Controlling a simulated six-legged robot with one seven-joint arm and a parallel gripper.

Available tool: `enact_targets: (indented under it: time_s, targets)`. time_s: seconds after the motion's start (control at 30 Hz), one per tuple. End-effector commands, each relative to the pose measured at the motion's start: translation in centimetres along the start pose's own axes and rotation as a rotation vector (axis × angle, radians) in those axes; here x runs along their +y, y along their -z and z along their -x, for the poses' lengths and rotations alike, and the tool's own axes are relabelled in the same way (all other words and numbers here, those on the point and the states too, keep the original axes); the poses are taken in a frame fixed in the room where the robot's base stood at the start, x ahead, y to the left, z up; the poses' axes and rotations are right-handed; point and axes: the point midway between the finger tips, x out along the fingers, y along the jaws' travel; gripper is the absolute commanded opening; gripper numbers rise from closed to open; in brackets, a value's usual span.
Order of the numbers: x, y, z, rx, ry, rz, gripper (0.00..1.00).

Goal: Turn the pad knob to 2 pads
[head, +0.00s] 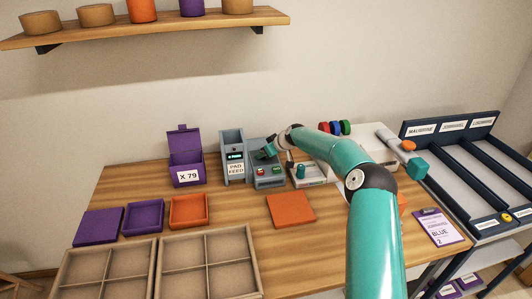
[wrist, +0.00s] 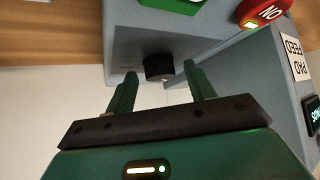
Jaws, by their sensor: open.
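The black knob (wrist: 158,67) sits on the grey face of a control box (wrist: 215,60) in the wrist view. My gripper (wrist: 160,72) is open, with one green finger on each side of the knob; I cannot tell whether either touches it. The knob's setting is not readable. In the head view my gripper (head: 270,152) is at the grey control box (head: 268,181), beside the pad feed (head: 234,150), and the knob is not visible there. A red button (wrist: 262,12) and a green button (wrist: 180,3) are on the box's adjoining face.
A purple box marked X 79 (head: 187,172) stands left of the pad feed. An orange pad (head: 291,209) and orange tray (head: 189,211) lie in front. A clipboard reading BLUE 2 (head: 440,227) is at the right. Wood shows bare around the orange pad.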

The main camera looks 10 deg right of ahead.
Motion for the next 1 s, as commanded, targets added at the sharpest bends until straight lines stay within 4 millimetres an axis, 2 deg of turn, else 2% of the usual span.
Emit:
enact_targets:
  time_s: [0.2,0.27,0.43,0.47,0.77,1.0]
  targets:
    - [0.00,0.00,-0.05,0.000,0.000,0.000,0.54]
    - [-0.01,0.00,-0.04,0.000,0.000,0.000,0.44]
    - [-0.01,0.00,-0.04,0.000,0.000,0.000,0.11]
    - [-0.02,0.01,-0.03,0.000,0.000,0.000,0.09]
    - [-0.17,0.05,-0.04,0.000,-0.019,-0.020,0.09]
    - [-0.40,0.15,-0.01,-0.002,-0.102,-0.096,0.09]
